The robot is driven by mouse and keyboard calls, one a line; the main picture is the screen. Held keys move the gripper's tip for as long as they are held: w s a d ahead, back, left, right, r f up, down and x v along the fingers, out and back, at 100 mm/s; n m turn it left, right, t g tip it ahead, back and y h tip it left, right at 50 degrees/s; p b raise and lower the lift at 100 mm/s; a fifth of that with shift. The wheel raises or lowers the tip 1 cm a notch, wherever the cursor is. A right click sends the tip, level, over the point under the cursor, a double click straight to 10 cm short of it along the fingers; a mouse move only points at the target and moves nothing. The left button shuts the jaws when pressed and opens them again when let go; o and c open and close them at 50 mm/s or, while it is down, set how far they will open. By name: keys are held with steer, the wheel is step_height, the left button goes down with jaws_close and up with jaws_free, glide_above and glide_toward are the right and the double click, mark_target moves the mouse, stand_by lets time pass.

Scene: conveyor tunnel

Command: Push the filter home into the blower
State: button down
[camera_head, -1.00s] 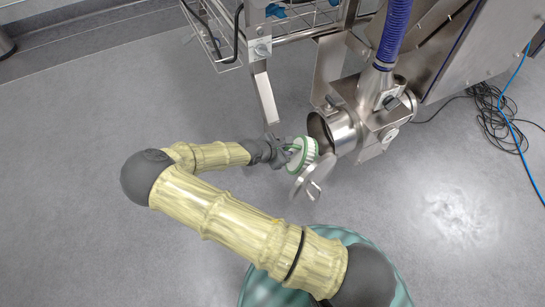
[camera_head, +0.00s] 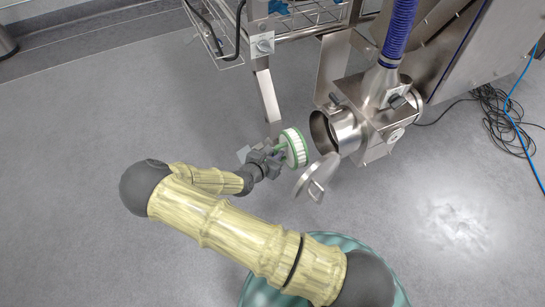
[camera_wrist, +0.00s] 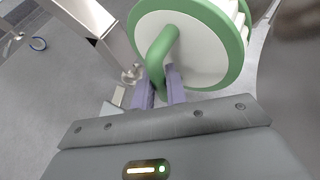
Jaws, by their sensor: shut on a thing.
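The filter (camera_head: 294,149) is a white pleated disc with green rims. It is held upright just left of the blower's round opening, apart from it. In the wrist view the filter (camera_wrist: 205,50) shows its white face, green rim and green loop handle. My gripper (camera_head: 277,157) is shut on that handle; the fingers (camera_wrist: 160,88) close around it in the wrist view. The blower (camera_head: 372,120) is a steel housing with a short round pipe facing left and a blue hose on top. Its opening (camera_head: 322,131) looks dark and empty. The steel lid (camera_head: 315,178) hangs open below the opening.
A steel leg (camera_head: 267,100) of the wire rack (camera_head: 300,22) stands close behind the filter. Black cables (camera_head: 487,98) and a blue cable (camera_head: 520,130) lie on the floor at the right. The floor in front is clear.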

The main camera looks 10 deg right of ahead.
mark_target(288, 151)
steer(key=shift+a+n, duration=0.2)
steer(key=shift+n, duration=0.1)
steer(key=d, duration=0.1)
steer(key=w+d+b, duration=0.1)
steer(key=d, duration=0.1)
steer(key=d+b, duration=0.1)
steer(key=d, duration=0.1)
steer(key=shift+w+d+f, duration=0.2)
steer(key=shift+w, duration=0.2)
steer(key=shift+w+d+r+b, duration=0.1)
steer(key=shift+w+d+b, duration=0.1)
steer(key=shift+d, duration=0.25)
steer(key=shift+w+d+r+b, duration=0.1)
steer(key=shift+d+b, duration=0.1)
steer(key=shift+d, duration=0.2)
